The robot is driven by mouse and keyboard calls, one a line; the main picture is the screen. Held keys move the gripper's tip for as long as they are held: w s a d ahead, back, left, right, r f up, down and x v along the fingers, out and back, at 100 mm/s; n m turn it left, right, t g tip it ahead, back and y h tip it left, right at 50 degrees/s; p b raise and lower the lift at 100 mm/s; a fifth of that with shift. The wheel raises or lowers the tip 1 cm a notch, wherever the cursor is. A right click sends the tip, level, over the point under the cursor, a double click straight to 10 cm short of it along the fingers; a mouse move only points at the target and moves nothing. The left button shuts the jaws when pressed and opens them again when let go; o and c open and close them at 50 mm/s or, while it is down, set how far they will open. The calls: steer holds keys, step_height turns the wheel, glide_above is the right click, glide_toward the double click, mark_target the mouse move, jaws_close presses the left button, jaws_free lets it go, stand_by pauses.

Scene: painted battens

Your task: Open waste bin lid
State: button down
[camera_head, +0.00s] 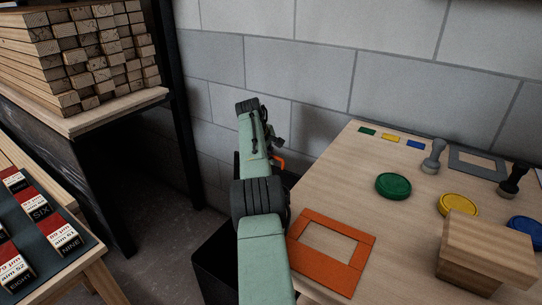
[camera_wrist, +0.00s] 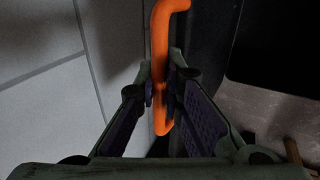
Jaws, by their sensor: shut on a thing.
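The orange handle (camera_wrist: 160,35) runs between my gripper's fingertips (camera_wrist: 161,88) in the wrist view, and both pads press on it. In the head view a small part of the handle (camera_head: 281,161) shows beside the end of my arm, near the wall. My gripper (camera_head: 275,143) is shut on it. A dark surface (camera_wrist: 209,40) lies right beside the handle in the wrist view. The bin and its lid are mostly hidden behind my arm in the head view, so I cannot tell the lid's angle.
A wooden table (camera_head: 338,170) on the right carries an orange frame (camera_head: 308,276), coloured discs, stamps and a wooden block (camera_head: 485,250). Stacked battens (camera_head: 95,55) lie on a rack at left. Labelled blocks (camera_head: 40,210) sit at lower left. A block wall (camera_head: 300,65) stands close behind.

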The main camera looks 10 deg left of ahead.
steer(key=shift+w+d, duration=0.1)
steer(key=shift+w, duration=0.1)
stand_by(0.3)
steer(key=c, duration=1.7)
jaws_free()
steer(key=shift+s, duration=0.1)
steer(key=shift+f, duration=0.1)
